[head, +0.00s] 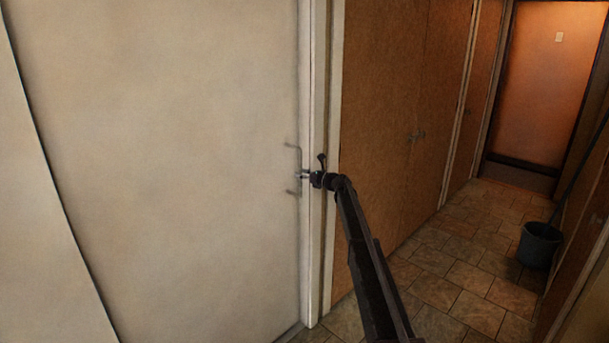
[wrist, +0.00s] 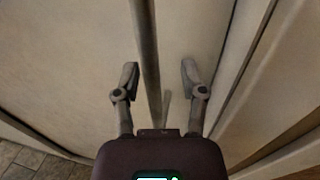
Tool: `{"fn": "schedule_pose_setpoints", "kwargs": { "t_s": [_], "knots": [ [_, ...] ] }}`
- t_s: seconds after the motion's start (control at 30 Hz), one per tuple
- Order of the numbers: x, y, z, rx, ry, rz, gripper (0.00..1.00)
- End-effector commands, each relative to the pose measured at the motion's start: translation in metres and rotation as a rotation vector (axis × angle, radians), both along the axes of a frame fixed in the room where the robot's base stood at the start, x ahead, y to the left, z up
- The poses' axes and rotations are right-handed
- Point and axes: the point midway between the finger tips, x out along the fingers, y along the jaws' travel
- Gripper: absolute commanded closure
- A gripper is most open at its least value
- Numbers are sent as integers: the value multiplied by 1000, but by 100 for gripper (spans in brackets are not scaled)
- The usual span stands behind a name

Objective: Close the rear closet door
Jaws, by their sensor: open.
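A large cream door (head: 170,160) fills the left of the head view, its right edge beside a pale door frame (head: 333,120). I cannot tell whether it sits flush in the frame. It carries an upright bar handle (head: 298,155) near that edge. My gripper (head: 302,176) is at the handle. In the wrist view my gripper (wrist: 160,76) is open, and the handle bar (wrist: 147,50) passes between its two fingers, closer to the left one. I see no clear contact. The door face (wrist: 60,60) lies behind the bar, and a dark line runs along its right side.
A tiled corridor (head: 470,250) runs back on the right, past brown wooden closet doors (head: 385,120). A dark bucket (head: 540,246) with a long stick stands at its right side. An orange-lit door (head: 545,90) closes the far end. The corridor middle is free.

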Motion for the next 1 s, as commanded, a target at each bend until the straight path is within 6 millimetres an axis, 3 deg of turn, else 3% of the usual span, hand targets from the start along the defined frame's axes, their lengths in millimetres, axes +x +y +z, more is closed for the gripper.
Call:
{"fn": "schedule_pose_setpoints", "kwargs": {
  "t_s": [0.37, 0.57, 1.0],
  "knots": [
    [-6, -6, 0, 0, 0, 3, 46],
    [-19, -24, 0, 0, 0, 3, 46],
    [-53, -83, 0, 0, 0, 1, 46]
  ]
}}
